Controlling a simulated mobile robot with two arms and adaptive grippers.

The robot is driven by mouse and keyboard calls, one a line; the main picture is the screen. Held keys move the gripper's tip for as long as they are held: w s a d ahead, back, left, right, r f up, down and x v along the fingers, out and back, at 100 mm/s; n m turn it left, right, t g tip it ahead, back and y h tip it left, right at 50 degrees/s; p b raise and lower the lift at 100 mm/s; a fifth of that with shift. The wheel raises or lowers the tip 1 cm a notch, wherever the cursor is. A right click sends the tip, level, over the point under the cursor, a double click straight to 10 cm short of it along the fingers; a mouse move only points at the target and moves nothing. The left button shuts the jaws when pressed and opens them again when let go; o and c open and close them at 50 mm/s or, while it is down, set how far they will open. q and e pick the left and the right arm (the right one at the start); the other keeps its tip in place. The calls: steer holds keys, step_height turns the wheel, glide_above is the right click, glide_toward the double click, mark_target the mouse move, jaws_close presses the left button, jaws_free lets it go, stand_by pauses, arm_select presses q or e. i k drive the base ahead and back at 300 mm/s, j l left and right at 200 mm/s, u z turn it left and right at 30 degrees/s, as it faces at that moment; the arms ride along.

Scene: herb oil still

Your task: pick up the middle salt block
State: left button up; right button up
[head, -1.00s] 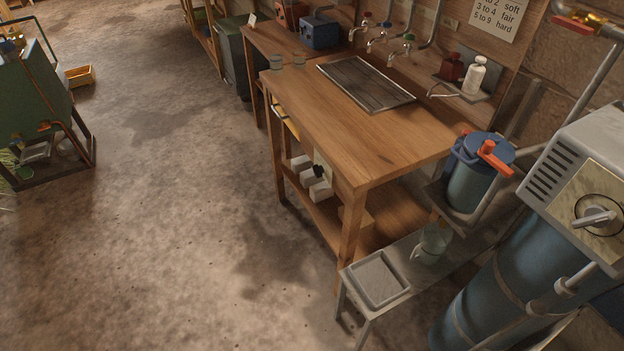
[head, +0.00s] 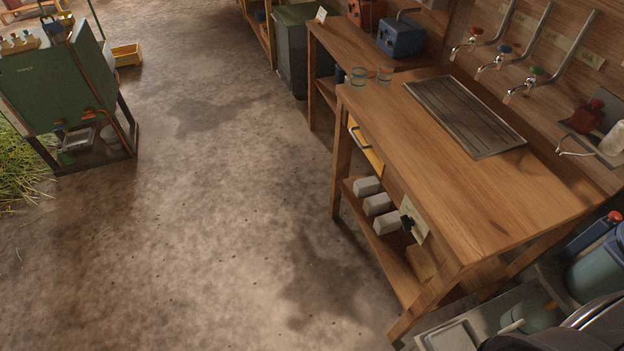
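Three pale grey-white salt blocks lie in a row on the lower shelf (head: 392,262) of the wooden workbench, near its open left side. The middle salt block (head: 377,204) sits between the far block (head: 367,187) and the near block (head: 388,223). A small dark object touches or overlaps the right end of the near block. The bench top hides the inner part of the shelf. Neither of my grippers shows in the head view.
The wooden bench top (head: 470,190) carries a drain grate (head: 464,115) and two glasses. A yellow item (head: 366,150) hangs under its far end. A grey stand with a tray (head: 452,338) is at the bottom right. The concrete floor (head: 220,220) left of the bench is clear.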

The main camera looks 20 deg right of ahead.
mark_target(373, 205)
steer(key=i+j, duration=0.15)
steer(key=i, duration=0.5)
steer(key=i+j+u, duration=0.1)
steer(key=i, duration=0.5)
steer(key=i+z, duration=0.25)
steer(key=z, duration=0.2)
steer(key=i+j+z, duration=0.2)
steer(key=z, duration=0.2)
steer(key=i+j+z, duration=0.25)
steer(key=z, duration=0.2)
steer(key=i+j+z, duration=0.15)
steer(key=j+z, duration=0.15)
steer(key=z, duration=0.15)
